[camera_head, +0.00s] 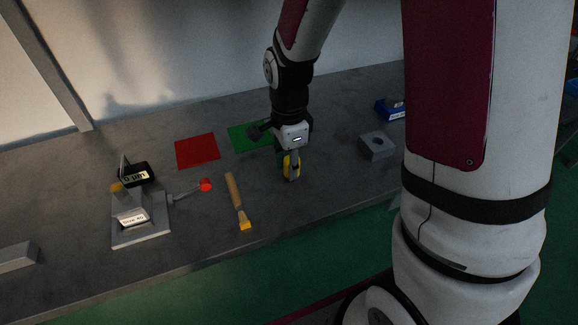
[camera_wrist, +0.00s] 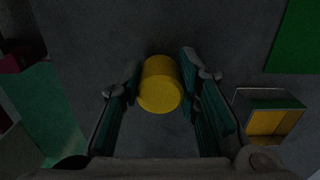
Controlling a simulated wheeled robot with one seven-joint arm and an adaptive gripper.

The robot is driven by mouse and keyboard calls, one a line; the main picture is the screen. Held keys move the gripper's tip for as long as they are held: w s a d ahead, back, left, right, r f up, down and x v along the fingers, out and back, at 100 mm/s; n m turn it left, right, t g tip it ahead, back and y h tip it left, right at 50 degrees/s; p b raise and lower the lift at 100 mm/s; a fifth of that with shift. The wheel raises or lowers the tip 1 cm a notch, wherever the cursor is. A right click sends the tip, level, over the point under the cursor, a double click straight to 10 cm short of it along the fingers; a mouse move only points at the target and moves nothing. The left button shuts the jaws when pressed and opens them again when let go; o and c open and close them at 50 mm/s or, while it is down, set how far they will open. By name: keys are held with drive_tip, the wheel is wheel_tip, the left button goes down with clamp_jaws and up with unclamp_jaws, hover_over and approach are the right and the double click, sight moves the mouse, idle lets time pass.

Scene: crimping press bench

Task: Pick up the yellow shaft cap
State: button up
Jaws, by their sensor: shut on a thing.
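The yellow shaft cap (camera_wrist: 159,85) is a short yellow cylinder between my two fingers in the wrist view. My gripper (camera_wrist: 160,90) is shut on it, with the teal finger pads on either side. In the head view my gripper (camera_head: 291,172) points down low over the bench, to the right of the brush. Only a little of the yellow cap (camera_head: 286,162) shows there, the rest hidden by the fingers. I cannot tell whether the cap touches the bench.
A red mat (camera_head: 197,151) and a green mat (camera_head: 243,137) lie behind. A wooden-handled brush (camera_head: 233,190) and a press with a red-knobbed lever (camera_head: 205,185) are to the left. A grey block with a hole (camera_head: 377,147) and a blue bin (camera_head: 389,110) are to the right.

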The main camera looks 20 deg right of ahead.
drive_tip(key=shift+s+r, duration=0.2)
drive_tip(key=shift+r, duration=1.05)
drive_tip(key=s, duration=0.7)
drive_tip(key=s+d, duration=0.1)
drive_tip(key=s, duration=0.2)
drive_tip(key=shift+s+d+r, duration=0.1)
drive_tip(key=shift+s+r, duration=0.2)
drive_tip(key=shift+r, duration=0.1)
drive_tip(key=shift+s+r+p, duration=0.1)
drive_tip(key=shift+p, duration=0.85)
